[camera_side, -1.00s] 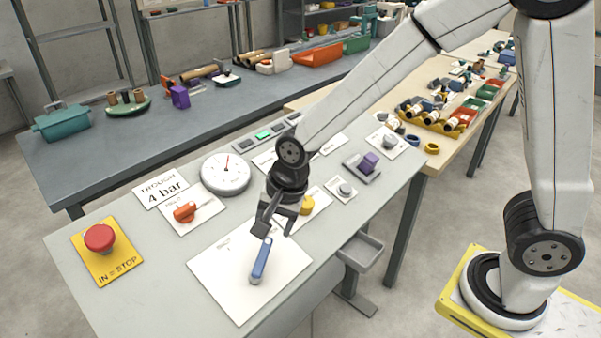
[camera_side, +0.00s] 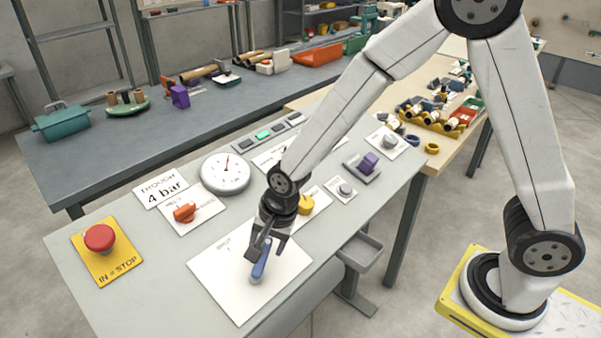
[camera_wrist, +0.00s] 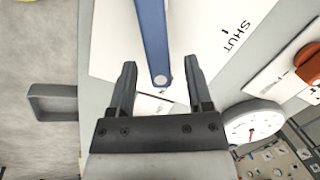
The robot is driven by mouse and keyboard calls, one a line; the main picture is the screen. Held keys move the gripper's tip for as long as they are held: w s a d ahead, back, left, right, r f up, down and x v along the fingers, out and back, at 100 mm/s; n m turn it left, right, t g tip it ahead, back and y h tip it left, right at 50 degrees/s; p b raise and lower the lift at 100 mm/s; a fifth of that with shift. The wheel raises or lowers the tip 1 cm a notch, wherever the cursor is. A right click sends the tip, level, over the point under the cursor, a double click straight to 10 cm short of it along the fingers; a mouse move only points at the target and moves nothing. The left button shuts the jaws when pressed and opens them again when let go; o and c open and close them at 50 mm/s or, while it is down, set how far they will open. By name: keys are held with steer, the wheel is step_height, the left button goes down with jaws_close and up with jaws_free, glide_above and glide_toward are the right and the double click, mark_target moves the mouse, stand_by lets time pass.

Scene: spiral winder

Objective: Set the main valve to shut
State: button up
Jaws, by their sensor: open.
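The main valve shows as a blue lever (camera_side: 259,267) on a white plate (camera_side: 225,282) on the grey bench. In the wrist view the lever (camera_wrist: 153,40) runs from the top edge down to a rounded end with a pale dot. The word SHUT (camera_wrist: 237,36) with a short mark is printed on the plate to its right; the lever is not lined up with it. My gripper (camera_side: 264,247) is above the lever's far end, pointing down. In the wrist view my gripper (camera_wrist: 159,68) is open, with the lever's end between its fingers; contact is not clear.
A red-orange knob (camera_side: 185,211) and a round gauge (camera_side: 225,174) stand behind the plate. A yellow knob (camera_side: 305,204) is close behind my gripper. A red stop button (camera_side: 99,238) is at the left. A grey tray (camera_side: 360,250) hangs off the bench's right edge.

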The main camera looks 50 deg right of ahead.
jaws_close()
stand_by(1.3)
